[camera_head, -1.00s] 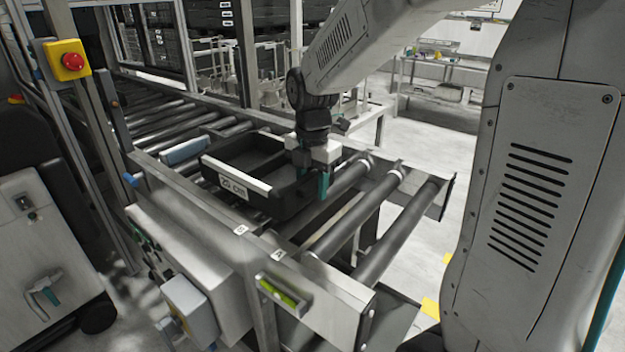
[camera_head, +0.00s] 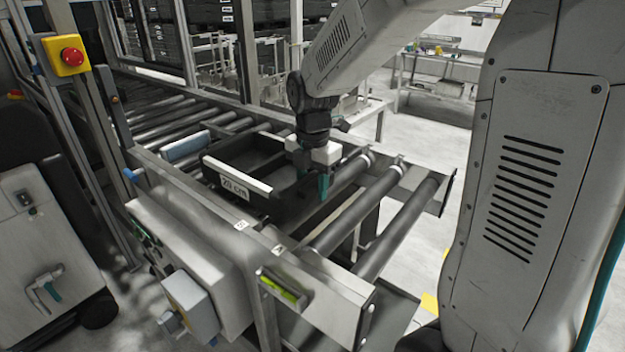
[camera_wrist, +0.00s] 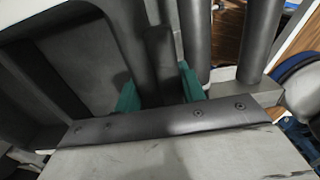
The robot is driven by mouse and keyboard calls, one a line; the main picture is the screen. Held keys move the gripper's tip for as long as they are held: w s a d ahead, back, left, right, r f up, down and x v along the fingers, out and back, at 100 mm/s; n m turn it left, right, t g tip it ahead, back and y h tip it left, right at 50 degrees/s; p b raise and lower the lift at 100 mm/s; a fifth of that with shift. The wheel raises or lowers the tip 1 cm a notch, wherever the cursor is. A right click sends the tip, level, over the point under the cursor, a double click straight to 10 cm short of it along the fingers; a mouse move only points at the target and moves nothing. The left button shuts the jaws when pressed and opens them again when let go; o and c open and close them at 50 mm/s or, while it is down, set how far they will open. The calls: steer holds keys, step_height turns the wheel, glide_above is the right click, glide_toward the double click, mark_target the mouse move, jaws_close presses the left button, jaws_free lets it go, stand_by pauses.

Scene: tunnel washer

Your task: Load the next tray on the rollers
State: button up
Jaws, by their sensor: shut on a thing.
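A black tray (camera_head: 262,152) with a pale front rim and a "20 cm" label lies on the roller conveyor (camera_head: 395,229). My gripper (camera_head: 312,178) is at the tray's right side, its teal fingers pointing down. In the wrist view, my gripper (camera_wrist: 160,92) has its two teal fingers on either side of a dark upright part that looks like the tray's side wall. The tray's interior (camera_wrist: 72,65) shows at the left there. The fingertips and the tray's underside are hidden.
A blue-grey block (camera_head: 186,147) lies at the conveyor's left side, by the tray. Bare rollers lie to the tray's right and behind it. A red emergency button (camera_head: 72,57) stands on a post at the upper left. A bench (camera_head: 440,85) stands at the back right.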

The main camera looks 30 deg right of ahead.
steer(key=shift+f, duration=1.5)
steer(key=o, duration=1.3)
steer(key=shift+c, duration=0.2)
